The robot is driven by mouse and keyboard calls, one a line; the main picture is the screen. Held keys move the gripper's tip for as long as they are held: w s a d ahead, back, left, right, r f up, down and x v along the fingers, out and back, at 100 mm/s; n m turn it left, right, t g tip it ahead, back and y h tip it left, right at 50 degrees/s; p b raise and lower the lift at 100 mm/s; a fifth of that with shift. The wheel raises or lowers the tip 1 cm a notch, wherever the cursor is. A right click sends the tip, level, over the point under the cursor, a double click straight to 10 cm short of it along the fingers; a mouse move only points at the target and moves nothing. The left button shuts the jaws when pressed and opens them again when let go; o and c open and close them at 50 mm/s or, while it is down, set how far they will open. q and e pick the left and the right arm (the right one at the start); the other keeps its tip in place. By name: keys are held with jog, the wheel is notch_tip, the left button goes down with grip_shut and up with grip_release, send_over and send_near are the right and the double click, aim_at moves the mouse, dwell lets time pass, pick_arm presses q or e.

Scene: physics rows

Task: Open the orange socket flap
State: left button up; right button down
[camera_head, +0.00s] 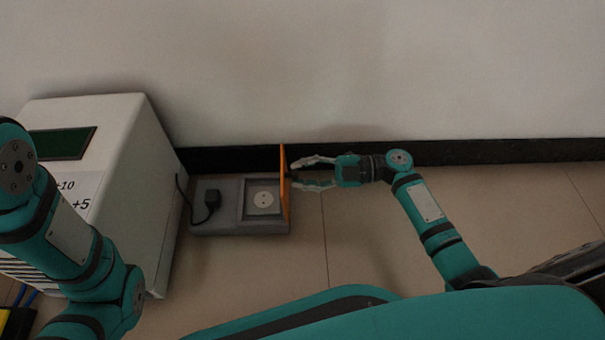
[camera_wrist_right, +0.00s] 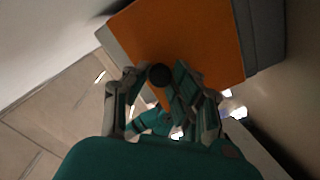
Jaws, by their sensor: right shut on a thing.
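The orange socket flap (camera_head: 284,182) stands upright, seen nearly edge-on, at the right side of the grey socket box (camera_head: 225,187). The white round socket (camera_head: 263,199) is uncovered in its square recess. My right gripper (camera_head: 296,175) is to the right of the flap. In the right wrist view the flap (camera_wrist_right: 185,42) shows its broad orange face, and a black knob (camera_wrist_right: 160,75) on it sits between the fingers of my right gripper (camera_wrist_right: 157,78). The gripper is shut on this knob. My left arm shows at the left, but its gripper is out of view.
A black plug (camera_head: 212,199) with a cable sits in the left part of the box. A large white cabinet (camera_head: 145,190) stands to the left. The wall with its black skirting (camera_head: 470,152) is close behind. The tiled floor (camera_head: 345,240) in front is clear.

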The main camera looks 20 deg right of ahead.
jog(key=shift+a, duration=0.1)
jog(key=c, duration=1.1)
grip_release()
jog(key=v, duration=1.2)
jog(key=shift+f, duration=0.1)
